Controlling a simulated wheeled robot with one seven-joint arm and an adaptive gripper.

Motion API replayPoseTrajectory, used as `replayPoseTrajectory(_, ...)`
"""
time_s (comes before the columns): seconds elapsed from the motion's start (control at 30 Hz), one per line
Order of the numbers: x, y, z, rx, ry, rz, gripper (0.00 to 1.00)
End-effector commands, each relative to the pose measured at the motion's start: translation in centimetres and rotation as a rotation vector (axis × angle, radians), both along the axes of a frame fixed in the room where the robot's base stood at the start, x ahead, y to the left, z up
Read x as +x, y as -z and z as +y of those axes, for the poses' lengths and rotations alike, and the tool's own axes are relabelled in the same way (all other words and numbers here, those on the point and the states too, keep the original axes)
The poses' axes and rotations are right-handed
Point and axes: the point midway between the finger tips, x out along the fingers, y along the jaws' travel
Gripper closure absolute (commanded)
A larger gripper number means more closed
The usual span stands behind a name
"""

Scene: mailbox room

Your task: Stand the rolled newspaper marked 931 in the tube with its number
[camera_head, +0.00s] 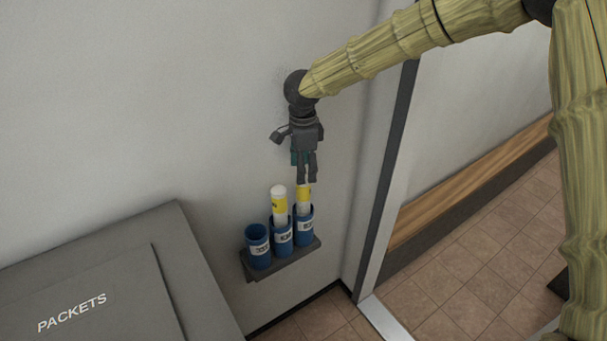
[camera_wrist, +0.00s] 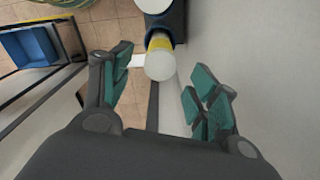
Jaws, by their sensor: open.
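My gripper (camera_head: 306,180) is open and points down, just above the right-hand tube (camera_head: 304,232). A rolled newspaper with a yellow band (camera_head: 304,196) stands in that tube, its top partly hidden by my fingers. In the wrist view its white end (camera_wrist: 160,66) shows between the spread fingers, apart from both. A second rolled newspaper (camera_head: 279,203), white with a yellow band, stands upright in the middle tube (camera_head: 282,242). The left tube (camera_head: 257,250) looks empty. All three tubes are blue with white number labels, too small for me to read surely.
The tubes stand on a dark wall shelf (camera_head: 284,262). A grey box marked PACKETS (camera_head: 95,280) is at the lower left. A metal-edged door frame (camera_head: 385,180) and a wooden bench (camera_head: 470,185) are at the right. A blue bin (camera_wrist: 28,47) shows in the wrist view.

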Motion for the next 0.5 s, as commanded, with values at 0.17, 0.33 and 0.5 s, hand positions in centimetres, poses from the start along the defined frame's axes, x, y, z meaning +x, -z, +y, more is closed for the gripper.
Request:
replayPoseTrajectory(0.17, 0.1, -3.5, 0.0, 0.002, 0.001, -0.002, 0.40)
replayPoseTrajectory(0.33, 0.1, -6.2, 0.0, 0.002, 0.000, -0.002, 0.40)
replayPoseTrajectory(0.5, 0.2, -8.0, 0.0, 0.000, 0.000, -0.002, 0.40)
